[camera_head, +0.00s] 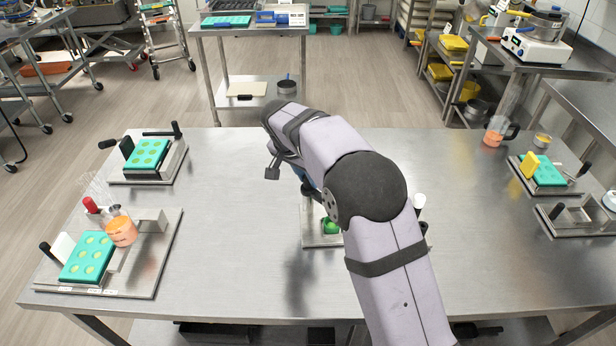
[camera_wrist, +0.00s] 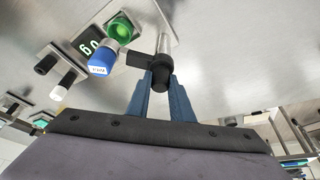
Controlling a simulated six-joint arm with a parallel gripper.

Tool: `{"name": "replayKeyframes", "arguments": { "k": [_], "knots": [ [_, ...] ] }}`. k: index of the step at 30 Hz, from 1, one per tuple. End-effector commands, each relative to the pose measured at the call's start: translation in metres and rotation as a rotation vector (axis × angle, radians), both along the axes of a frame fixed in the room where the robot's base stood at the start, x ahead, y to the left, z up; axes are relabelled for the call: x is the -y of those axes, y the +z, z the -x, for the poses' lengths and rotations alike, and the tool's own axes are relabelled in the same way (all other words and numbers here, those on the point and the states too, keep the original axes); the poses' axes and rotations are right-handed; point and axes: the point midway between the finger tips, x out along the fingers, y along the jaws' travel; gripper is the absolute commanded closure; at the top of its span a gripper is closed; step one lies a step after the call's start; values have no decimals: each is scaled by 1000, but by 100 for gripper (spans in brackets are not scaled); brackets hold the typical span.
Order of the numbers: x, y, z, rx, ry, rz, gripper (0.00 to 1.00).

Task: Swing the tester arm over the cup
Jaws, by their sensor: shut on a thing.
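The tester stands at the middle of the steel table, partly hidden behind my arm; its base plate (camera_head: 312,240) shows. The tester arm has a black bar (camera_wrist: 138,59) and a black grip (camera_wrist: 160,74) by a metal post (camera_wrist: 164,42). The bar points toward the cup's side but appears beside it, not over it. My gripper (camera_wrist: 161,84) has blue fingers closed around the black grip. The fingertips are mostly hidden in the head view.
A blue labelled knob (camera_wrist: 101,63) and a small display (camera_wrist: 88,44) are beside the cup. Depositor stations with teal moulds (camera_head: 90,257) stand at left, another mould (camera_head: 549,173) at right. A jug (camera_head: 494,134) stands at the back right. Bare table surrounds the tester.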

Motion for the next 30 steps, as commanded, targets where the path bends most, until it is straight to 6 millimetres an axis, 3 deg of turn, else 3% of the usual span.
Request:
{"name": "replayKeyframes", "arguments": {
  "k": [5, 6, 8, 20, 30],
  "knots": [
    [0, 0, 0, 1, -1, -1, 100],
    [0, 0, 0, 1, -1, -1, 70],
    [0, 0, 0, 1, -1, -1, 61],
    [-2, 5, 1, 2, 1, -2, 61],
    [-11, 43, 14, 4, 2, -2, 61]
  ]
}}
